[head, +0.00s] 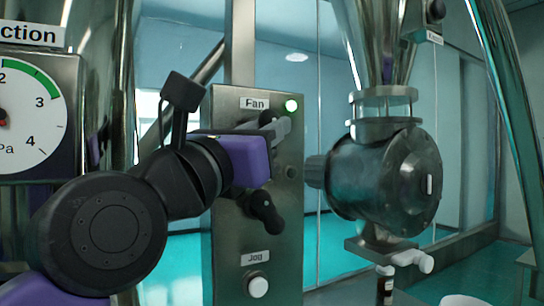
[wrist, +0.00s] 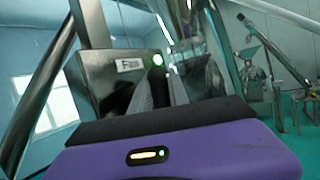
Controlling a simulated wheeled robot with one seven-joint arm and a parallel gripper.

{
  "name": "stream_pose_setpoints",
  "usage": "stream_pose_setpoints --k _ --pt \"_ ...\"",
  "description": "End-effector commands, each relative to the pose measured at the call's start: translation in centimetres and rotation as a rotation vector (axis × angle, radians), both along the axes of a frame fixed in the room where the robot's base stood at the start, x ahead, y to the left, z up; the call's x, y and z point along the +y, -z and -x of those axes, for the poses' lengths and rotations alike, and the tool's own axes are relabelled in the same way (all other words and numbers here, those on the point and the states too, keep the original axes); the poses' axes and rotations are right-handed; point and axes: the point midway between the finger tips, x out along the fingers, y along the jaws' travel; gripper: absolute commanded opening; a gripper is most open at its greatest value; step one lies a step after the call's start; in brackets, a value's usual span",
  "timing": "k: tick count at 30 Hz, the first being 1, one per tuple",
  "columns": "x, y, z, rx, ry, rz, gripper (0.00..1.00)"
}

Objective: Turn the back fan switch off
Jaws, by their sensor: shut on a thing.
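The steel control panel (head: 226,270) stands upright in the middle of the head view, with a "Fan" label (head: 254,103) near its top.
A second black rotary switch (head: 266,212) sits lower on the panel, above a "Jog" label (head: 255,258) and a white button (head: 258,286). A round pressure gauge (head: 28,112) is at left. A metal valve housing (head: 385,180) stands close at right.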

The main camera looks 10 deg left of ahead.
Motion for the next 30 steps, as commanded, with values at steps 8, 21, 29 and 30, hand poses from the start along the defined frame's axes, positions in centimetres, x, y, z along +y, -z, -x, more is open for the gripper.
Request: stream_pose_setpoints --k 8,21,29,30 --pt "0.18 -0.07 0.12 -0.146 0.002 0.222 0.00" --pt "0.45 0.14 0.28 -0.309 0.000 0.462 0.00" --pt "0.55 0.21 0.36 -0.349 -0.001 0.518 0.00" --pt "0.54 0.23 0.35 -0.352 -0.002 0.522 0.00"
